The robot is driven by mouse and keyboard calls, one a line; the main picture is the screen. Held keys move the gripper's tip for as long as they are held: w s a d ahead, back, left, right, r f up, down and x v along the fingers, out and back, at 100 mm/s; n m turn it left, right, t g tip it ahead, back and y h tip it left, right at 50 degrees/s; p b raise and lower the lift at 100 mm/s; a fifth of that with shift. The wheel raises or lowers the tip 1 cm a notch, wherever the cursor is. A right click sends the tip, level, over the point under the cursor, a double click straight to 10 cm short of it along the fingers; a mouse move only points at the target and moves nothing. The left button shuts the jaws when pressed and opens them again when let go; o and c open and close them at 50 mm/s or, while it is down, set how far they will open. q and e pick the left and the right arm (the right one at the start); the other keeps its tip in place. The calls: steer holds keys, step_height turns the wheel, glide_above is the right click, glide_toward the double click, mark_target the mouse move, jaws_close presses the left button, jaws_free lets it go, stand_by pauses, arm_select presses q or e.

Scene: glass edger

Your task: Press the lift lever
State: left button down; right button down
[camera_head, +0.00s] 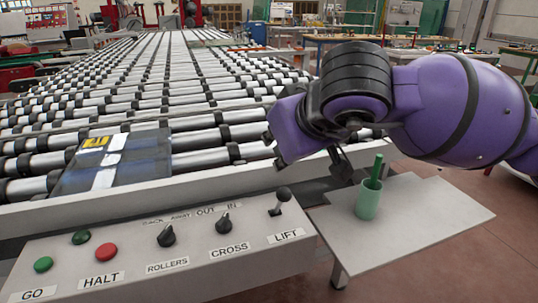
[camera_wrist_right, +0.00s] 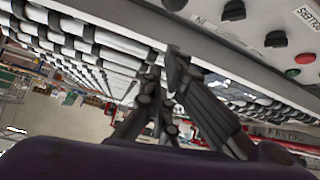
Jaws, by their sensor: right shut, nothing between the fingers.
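The lift lever (camera_head: 283,194) is a short stick with a black ball, standing up at the right end of the grey control panel (camera_head: 190,262), above the label LIFT. In the right wrist view a dark knob, probably this lever (camera_wrist_right: 175,4), is cut by the top edge. My right gripper (camera_head: 341,163) is beyond and to the right of the lever, apart from it, partly hidden by my purple wrist. Its black fingers (camera_wrist_right: 165,75) are shut and empty in the right wrist view. My left gripper is not in view.
The panel also has a CROSS knob (camera_head: 223,224), a ROLLERS knob (camera_head: 166,236), a red HALT button (camera_head: 106,252) and green buttons. A green cup (camera_head: 368,203) with a green stick stands on a side table (camera_head: 440,215). A roller conveyor (camera_head: 150,80) lies behind.

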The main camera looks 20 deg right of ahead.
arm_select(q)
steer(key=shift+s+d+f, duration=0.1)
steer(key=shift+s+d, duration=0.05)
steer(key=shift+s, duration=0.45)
arm_select(e)
steer(key=v, duration=0.5)
steer(key=shift+s+d+f, duration=0.1)
steer(key=shift+s+f, duration=0.1)
steer(key=shift+s, duration=0.4)
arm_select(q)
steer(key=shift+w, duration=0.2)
arm_select(e)
steer(key=shift+w, duration=0.1)
